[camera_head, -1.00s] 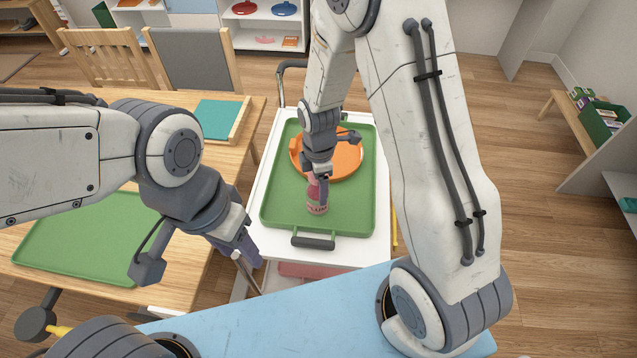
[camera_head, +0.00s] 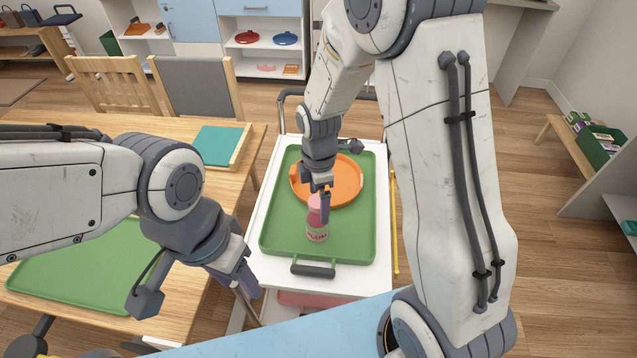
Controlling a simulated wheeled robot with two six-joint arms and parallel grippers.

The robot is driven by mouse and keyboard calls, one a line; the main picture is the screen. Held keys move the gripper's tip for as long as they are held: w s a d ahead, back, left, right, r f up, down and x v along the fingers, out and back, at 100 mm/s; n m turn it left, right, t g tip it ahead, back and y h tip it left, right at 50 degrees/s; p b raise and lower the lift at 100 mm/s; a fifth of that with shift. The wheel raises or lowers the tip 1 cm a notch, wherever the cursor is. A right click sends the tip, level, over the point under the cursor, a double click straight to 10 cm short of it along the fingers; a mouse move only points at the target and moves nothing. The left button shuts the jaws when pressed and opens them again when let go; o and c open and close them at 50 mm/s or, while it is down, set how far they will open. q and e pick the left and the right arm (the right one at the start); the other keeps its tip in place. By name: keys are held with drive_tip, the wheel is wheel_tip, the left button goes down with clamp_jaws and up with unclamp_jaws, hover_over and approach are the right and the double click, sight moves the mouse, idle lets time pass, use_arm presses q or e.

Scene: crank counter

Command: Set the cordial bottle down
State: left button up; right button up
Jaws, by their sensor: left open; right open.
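The cordial bottle (camera_head: 317,232), pink with a pale label, stands upright on the green tray (camera_head: 352,240) on the white cart. My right gripper (camera_head: 321,208) is open at the bottle's upper part, with a finger in front of it. Whether the fingers touch the bottle cannot be told. My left gripper (camera_head: 249,287) is open and empty, low at the cart's left edge, well apart from the bottle.
An orange round dish (camera_head: 346,182) lies on the tray behind the bottle. A wooden table (camera_head: 185,262) on the left bears another green tray (camera_head: 70,262) and a teal-topped tray (camera_head: 217,145). The green tray's front and right areas are clear.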

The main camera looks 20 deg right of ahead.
wheel_tip(320, 180, up, 7)
drive_tip(key=shift+f, duration=0.2)
drive_tip(key=s+a+r+m, duration=0.2)
drive_tip(key=s+m, duration=0.1)
drive_tip(key=s, duration=0.4)
drive_tip(key=s+a+r+m, duration=0.2)
drive_tip(key=s+a+m, duration=0.1)
drive_tip(key=s, duration=0.4)
drive_tip(key=s+a+r+m+y, duration=0.1)
drive_tip(key=s+a+r+m, duration=0.1)
drive_tip(key=s, duration=0.5)
drive_tip(key=a+m, duration=0.1)
drive_tip(key=m, duration=0.1)
drive_tip(key=shift+r+m, duration=0.15)
drive_tip(key=shift+m, duration=0.25)
drive_tip(key=shift+w+a, duration=0.1)
